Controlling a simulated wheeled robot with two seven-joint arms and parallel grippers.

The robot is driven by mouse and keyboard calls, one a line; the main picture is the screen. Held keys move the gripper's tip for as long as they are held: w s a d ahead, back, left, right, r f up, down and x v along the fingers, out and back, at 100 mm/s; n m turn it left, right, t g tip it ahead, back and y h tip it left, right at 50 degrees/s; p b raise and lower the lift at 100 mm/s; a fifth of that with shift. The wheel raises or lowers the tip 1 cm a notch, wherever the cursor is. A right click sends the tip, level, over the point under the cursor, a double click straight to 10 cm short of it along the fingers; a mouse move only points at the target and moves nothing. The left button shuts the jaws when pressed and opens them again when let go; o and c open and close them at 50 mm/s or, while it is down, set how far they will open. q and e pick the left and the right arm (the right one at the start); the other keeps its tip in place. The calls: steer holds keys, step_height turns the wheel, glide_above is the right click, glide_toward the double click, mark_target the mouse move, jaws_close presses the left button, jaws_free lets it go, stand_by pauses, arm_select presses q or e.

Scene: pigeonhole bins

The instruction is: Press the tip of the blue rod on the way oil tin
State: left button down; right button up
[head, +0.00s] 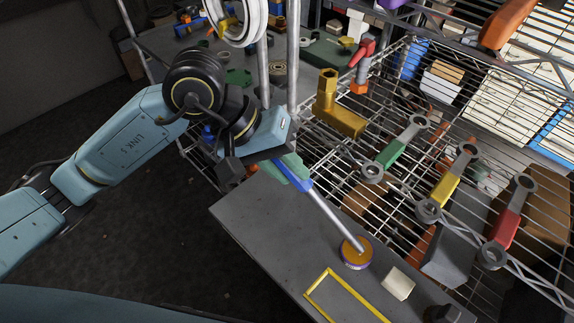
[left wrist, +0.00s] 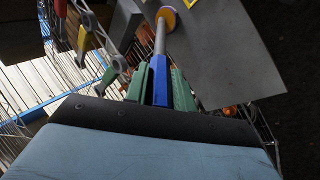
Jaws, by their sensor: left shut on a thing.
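My left gripper (head: 291,171) has green fingers shut on the blue handle of the blue rod (head: 322,213). The rod's grey shaft slants down to the right. Its tip is at the top face of the way oil tin (head: 353,260), a small round tin with an orange top and purple rim. Whether the tip touches or stops just above is hard to tell. In the left wrist view the blue rod (left wrist: 159,78) runs from the left gripper (left wrist: 160,88) up to the tin (left wrist: 171,13). My right gripper is not in view.
The tin stands on a grey board (head: 262,227) with a yellow outline (head: 318,283) and a cream block (head: 398,283). Wrenches with green (head: 390,153), yellow (head: 445,187) and red (head: 506,228) grips lie to the right over wire shelving. A brass fitting (head: 338,115) and a metal post (head: 292,60) stand behind.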

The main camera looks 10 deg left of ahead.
arm_select(q)
steer(key=shift+f+b, duration=0.1)
steer(key=shift+b, duration=0.55)
stand_by(2.1)
steer(key=shift+r+p, duration=0.95)
steer(key=shift+r, duration=2.65)
steer(key=shift+s, duration=0.1)
